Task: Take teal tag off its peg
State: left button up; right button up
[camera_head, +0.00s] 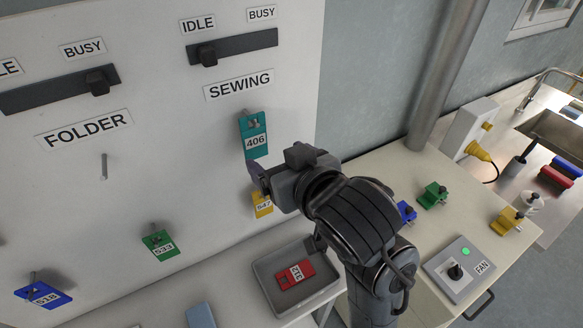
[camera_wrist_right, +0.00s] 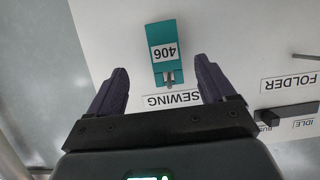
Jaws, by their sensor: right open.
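The teal tag (camera_head: 254,134), marked 406, hangs on a peg on the white board below the SEWING label (camera_head: 239,86). My right gripper (camera_head: 258,180) is just below the tag in the head view, with the lower part of the tag close to its fingers. In the right wrist view the teal tag (camera_wrist_right: 165,50) shows upside down, ahead of and between the spread fingers of my right gripper (camera_wrist_right: 160,68), with its peg (camera_wrist_right: 169,78) visible. The jaws are open and empty; I cannot tell how far the tag is from them. My left gripper is out of view.
A yellow tag 647 (camera_head: 263,210) hangs below, partly hidden by my right gripper. Green tag 533 (camera_head: 161,245) and blue tag 518 (camera_head: 43,293) hang to the left. A grey tray (camera_head: 262,278) holds a red tag (camera_head: 294,274). An empty peg (camera_head: 104,166) is under FOLDER.

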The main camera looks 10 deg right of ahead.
aim_at(255, 139)
jog(key=x, duration=0.8)
jog(key=shift+w+a+r, duration=0.2)
jog(key=shift+a, duration=0.2)
jog(key=shift+x, duration=0.85)
jog(key=shift+c, duration=0.2)
jog(key=c, duration=1)
jog(key=shift+r+p, duration=0.3)
jog(key=shift+p, duration=0.2)
jog(key=shift+r, duration=0.15)
